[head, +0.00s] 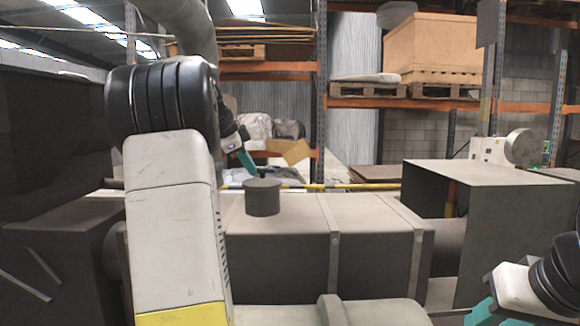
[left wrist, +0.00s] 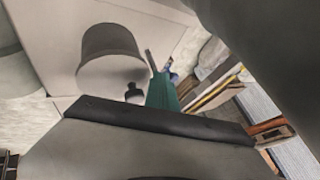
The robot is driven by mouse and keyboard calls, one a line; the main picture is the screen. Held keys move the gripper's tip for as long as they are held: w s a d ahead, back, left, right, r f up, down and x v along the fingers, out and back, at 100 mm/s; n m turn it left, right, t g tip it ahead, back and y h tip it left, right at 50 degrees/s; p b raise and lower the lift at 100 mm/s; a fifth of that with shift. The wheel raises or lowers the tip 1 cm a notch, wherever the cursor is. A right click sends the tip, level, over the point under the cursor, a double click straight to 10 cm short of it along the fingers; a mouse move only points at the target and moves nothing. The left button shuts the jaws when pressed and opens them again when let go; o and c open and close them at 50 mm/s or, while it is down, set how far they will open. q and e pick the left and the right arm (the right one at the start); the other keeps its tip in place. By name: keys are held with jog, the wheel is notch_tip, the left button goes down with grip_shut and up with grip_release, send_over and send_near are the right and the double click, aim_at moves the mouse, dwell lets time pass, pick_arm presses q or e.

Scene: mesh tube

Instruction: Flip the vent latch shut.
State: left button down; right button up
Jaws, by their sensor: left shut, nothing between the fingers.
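No part can be told for sure as the vent latch. A short grey cylinder (head: 262,197) stands upright on top of a long grey box-shaped duct (head: 290,215). The cylinder also shows in the left wrist view (left wrist: 110,50), where a small dark knob-like piece (left wrist: 134,93) appears just below it; I cannot tell what it belongs to. My left gripper (head: 249,165), with teal fingers, is shut and empty, close by the cylinder's top; I cannot tell whether they touch. My right gripper (head: 482,312) is partly cut off at the lower right, its fingertips unclear.
An open-fronted grey box (head: 490,175) stands at the right. A rounded grey pipe piece (head: 370,310) lies in front of the duct. Dark boxes (head: 60,245) stand at the left. Shelving with pallets (head: 405,90) and a crate is behind. My left arm hides the duct's left part.

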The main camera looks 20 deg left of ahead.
pick_arm(q)
jog(key=shift+w+a, duration=0.4)
jog(key=shift+a, duration=0.1)
jog(key=v, duration=0.7)
jog(key=shift+s+r, duration=0.2)
jog(key=shift+r, duration=0.15)
